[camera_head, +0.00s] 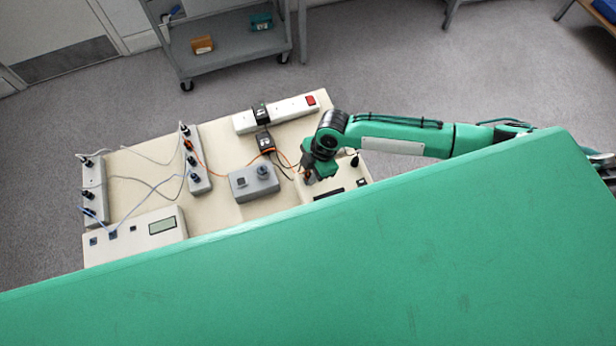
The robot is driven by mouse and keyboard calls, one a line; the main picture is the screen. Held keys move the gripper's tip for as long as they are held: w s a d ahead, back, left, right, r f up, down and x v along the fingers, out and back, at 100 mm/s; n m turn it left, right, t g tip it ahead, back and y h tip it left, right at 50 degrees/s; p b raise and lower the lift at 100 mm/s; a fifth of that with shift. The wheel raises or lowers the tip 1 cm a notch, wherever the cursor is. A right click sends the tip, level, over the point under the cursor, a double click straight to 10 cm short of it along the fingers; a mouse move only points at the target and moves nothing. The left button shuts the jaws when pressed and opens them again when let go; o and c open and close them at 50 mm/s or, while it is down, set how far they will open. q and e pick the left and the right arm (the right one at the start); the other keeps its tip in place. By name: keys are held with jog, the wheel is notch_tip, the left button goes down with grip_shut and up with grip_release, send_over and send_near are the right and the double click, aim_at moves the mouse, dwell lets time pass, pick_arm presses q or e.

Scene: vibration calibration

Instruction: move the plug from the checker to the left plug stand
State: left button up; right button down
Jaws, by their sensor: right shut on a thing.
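My right gripper (310,180) reaches in from the right and is over a white box (352,173) with a dark display, probably the checker. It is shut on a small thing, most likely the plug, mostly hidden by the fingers. An orange cable and a dark cable run to this spot. I cannot tell whether the plug is still in the box. Two grey plug stands with dark plugs are on the left of the table: the left plug stand (96,179) and another plug stand (195,145). My left gripper is not in view.
On the cream table (222,135) are a white power strip (285,112) with black adapters, a grey box with knobs (254,184) and a white box with a display (150,236). Thin cables cross between the stands. A grey cart (228,40) stands behind.

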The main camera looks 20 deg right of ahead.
jog(key=shift+w+n+g+b, duration=0.1)
jog(key=shift+n+g+b, duration=0.25)
jog(key=shift+n, duration=0.85)
jog(key=shift+w+a+n+g+h+b, duration=0.1)
jog(key=shift+n+g+h+b, duration=0.25)
jog(key=shift+n, duration=0.6)
jog(key=shift+n+g+h+b, duration=0.1)
jog(key=shift+n+b, duration=0.4)
jog(key=shift+n, duration=0.45)
jog(key=shift+n, duration=0.3)
jog(key=shift+w+a+n+g+h+b, duration=0.1)
jog(key=shift+n+g+h+b, duration=0.25)
jog(key=shift+n, duration=0.55)
jog(key=shift+n+g+h+b, duration=0.1)
jog(key=shift+n+b, duration=0.3)
jog(key=shift+n, duration=0.5)
